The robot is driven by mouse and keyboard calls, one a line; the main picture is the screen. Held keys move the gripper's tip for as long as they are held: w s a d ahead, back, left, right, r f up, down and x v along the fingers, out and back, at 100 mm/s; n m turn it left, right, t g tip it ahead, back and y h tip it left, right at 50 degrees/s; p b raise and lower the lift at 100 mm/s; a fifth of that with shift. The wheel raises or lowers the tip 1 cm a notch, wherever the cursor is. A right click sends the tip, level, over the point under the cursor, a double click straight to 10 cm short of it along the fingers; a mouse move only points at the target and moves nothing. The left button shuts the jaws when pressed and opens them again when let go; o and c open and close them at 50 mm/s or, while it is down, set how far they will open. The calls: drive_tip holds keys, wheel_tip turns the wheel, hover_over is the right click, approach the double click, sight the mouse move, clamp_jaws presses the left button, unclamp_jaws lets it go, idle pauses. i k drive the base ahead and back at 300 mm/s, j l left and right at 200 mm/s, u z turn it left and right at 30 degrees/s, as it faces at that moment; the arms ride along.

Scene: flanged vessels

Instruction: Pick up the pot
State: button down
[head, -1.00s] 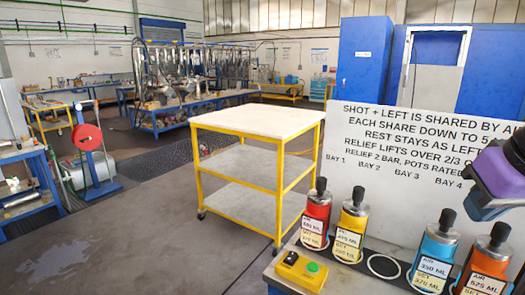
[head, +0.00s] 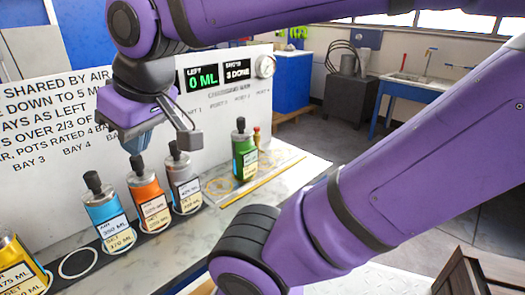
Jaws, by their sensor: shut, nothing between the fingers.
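Several pots with black knobs and paper labels stand upright in a row on the bench: a yellow one (head: 18,272) cut off at the left edge, a blue one (head: 110,222), an orange one (head: 150,200) and a grey one (head: 183,185). A green pot (head: 244,157) stands apart, farther right near the panel. The frames do not show which pot is meant. My gripper (head: 163,142) is shut and empty, above and behind the blue, orange and grey pots in the picture. It seems clear of them.
An empty ring (head: 78,262) lies between the yellow and blue pots. A white panel (head: 45,110) with text stands behind the row; its displays (head: 202,77) read 0 ML left and 3 done. Marked rings and a yellow strip (head: 262,180) lie near the green pot.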

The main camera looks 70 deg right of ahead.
sight(245, 155)
drive_tip(key=z, duration=1.6)
drive_tip(key=i+l+u, duration=0.15)
drive_tip(key=l+u, duration=0.15)
drive_tip(key=l, duration=0.25)
drive_tip(key=i+l+u, duration=0.15)
drive_tip(key=l, duration=0.15)
